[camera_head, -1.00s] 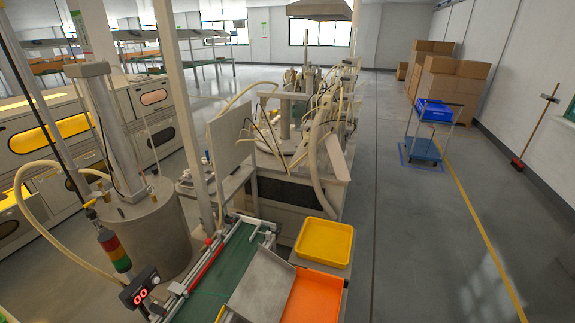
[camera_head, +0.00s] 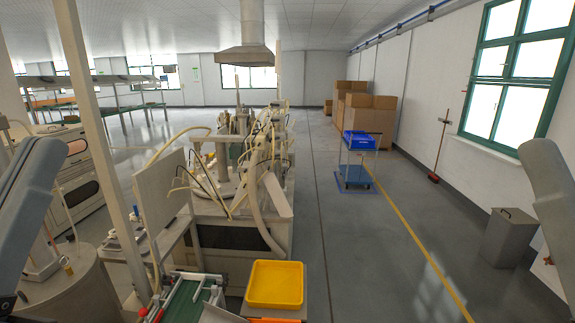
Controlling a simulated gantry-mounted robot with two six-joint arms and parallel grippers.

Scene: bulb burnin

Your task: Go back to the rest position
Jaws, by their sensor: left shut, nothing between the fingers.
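My left arm (camera_head: 26,205) comes in at the left edge of the head view. Dark parts of my left gripper (camera_head: 9,304) show at the lower left corner, mostly cut off by the frame. It is shut with nothing held, to the left of the green conveyor. My right arm (camera_head: 556,205) shows as a grey link at the right edge, raised over the floor. My right gripper is out of the picture.
A yellow tray (camera_head: 275,285) stands at the bottom centre, beside the green conveyor (camera_head: 190,302). A machine bench (camera_head: 225,235) with hoses rises behind. A blue cart (camera_head: 356,175), cardboard boxes (camera_head: 370,125) and a grey bin (camera_head: 508,238) stand right. The aisle floor is clear.

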